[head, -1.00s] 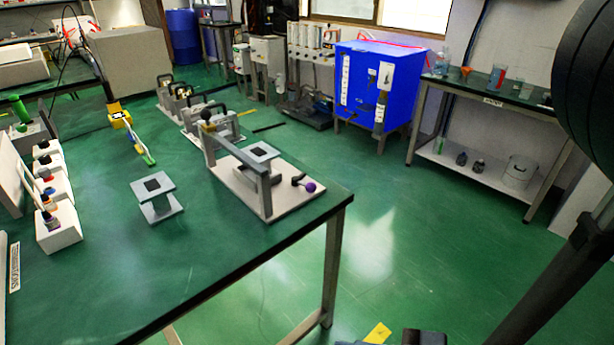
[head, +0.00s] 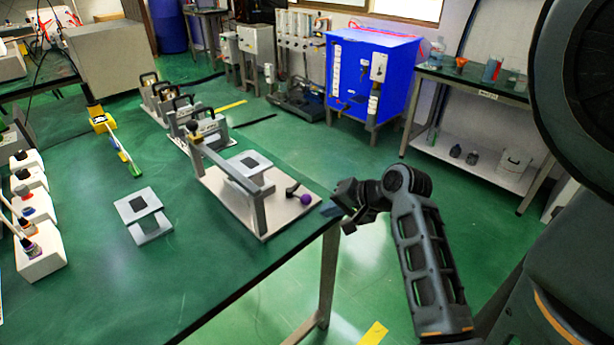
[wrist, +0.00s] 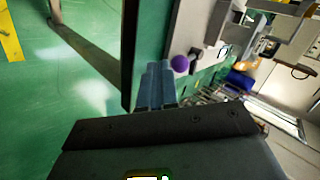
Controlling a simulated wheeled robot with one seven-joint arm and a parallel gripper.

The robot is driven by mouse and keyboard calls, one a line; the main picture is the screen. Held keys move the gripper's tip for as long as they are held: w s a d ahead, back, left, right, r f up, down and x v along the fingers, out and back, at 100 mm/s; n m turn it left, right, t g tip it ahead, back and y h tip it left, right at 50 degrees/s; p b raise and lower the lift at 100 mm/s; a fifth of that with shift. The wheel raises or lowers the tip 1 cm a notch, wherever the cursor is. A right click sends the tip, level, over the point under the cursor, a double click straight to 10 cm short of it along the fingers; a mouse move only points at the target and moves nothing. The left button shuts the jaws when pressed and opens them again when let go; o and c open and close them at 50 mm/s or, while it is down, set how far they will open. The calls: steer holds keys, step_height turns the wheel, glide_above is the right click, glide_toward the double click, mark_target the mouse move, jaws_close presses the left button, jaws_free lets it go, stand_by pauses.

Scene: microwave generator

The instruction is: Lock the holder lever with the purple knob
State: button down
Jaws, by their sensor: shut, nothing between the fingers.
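The purple knob (head: 305,199) sits on the end of a short dark lever (head: 293,189) at the right corner of the holder's pale base plate (head: 285,215). The holder (head: 258,205) has a grey crossbar frame and a small platform with a dark square on top. My gripper (head: 330,210) is just to the right of the knob, beside the table corner, apart from it in the head view. In the wrist view the shut fingers (wrist: 157,85) point toward the table edge, with the purple knob (wrist: 180,64) just beyond and to the right of the tips. The fingers are empty.
The green table (head: 190,265) ends close to the holder's base. A second grey stand (head: 145,215) is on the table to the left. Several handled fixtures (head: 185,110) stand behind the holder. Open floor lies right of the table.

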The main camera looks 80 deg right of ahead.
steer(key=s+d+r+m, duration=0.2)
steer(key=s+d+r, duration=0.1)
steer(key=d+r, duration=0.3)
steer(key=shift+y, duration=0.3)
steer(key=x, duration=1)
steer(key=shift+s+d+f, duration=0.15)
steer(key=shift+d+f, duration=0.05)
steer(key=shift+d, duration=0.05)
steer(key=w, duration=0.2)
steer(key=w+d, duration=0.1)
steer(key=shift+w+f+p, duration=0.15)
steer(key=shift+f+p, duration=0.1)
steer(key=shift+p, duration=0.1)
steer(key=shift+w+d, duration=0.15)
steer(key=shift+w, duration=0.45)
steer(key=shift+w, duration=0.1)
